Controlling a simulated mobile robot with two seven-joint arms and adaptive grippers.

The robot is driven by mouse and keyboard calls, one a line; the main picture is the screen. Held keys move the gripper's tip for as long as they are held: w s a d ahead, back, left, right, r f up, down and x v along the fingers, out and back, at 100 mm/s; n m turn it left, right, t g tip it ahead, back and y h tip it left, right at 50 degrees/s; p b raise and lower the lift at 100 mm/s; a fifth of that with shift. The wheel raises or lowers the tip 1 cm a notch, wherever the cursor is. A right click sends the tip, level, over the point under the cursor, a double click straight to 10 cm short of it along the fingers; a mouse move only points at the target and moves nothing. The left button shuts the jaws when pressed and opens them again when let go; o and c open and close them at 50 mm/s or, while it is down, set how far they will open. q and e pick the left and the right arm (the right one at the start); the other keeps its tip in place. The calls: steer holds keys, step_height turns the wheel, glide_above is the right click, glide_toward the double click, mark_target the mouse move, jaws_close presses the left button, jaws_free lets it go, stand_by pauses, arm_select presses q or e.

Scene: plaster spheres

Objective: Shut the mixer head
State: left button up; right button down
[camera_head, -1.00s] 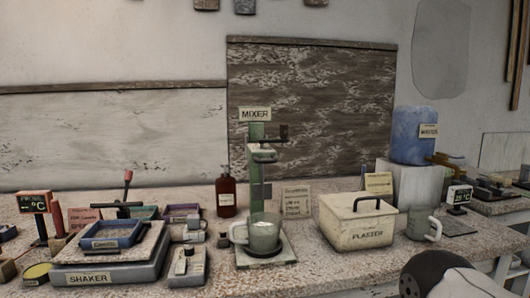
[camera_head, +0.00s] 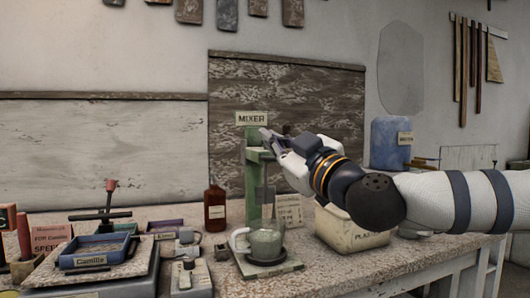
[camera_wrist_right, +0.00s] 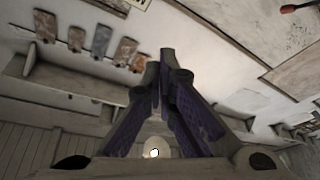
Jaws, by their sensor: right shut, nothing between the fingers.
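The green mixer stands on the bench in the head view, with its column (camera_head: 254,190) upright and a MIXER sign (camera_head: 251,118) on top. A green mixer head part (camera_head: 260,155) juts from the upper column, partly hidden by my right gripper. The shut fingers also fill the middle of the right wrist view (camera_wrist_right: 164,60). My left gripper is out of view.
A brown bottle (camera_head: 215,208) stands left of the mixer. The plaster box (camera_head: 343,232) stands to its right, under my right arm. The shaker (camera_head: 95,265) is at the left. A blue container (camera_head: 389,143) stands at the back right.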

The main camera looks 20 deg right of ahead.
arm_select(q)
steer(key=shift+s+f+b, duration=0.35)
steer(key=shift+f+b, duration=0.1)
arm_select(e)
steer(key=w, duration=0.1)
steer(key=w+f, duration=0.1)
steer(key=w, duration=0.1)
steer(key=w+f, duration=0.1)
steer(key=w, duration=0.1)
steer(key=shift+w+d, duration=0.2)
steer(key=shift+w, duration=0.05)
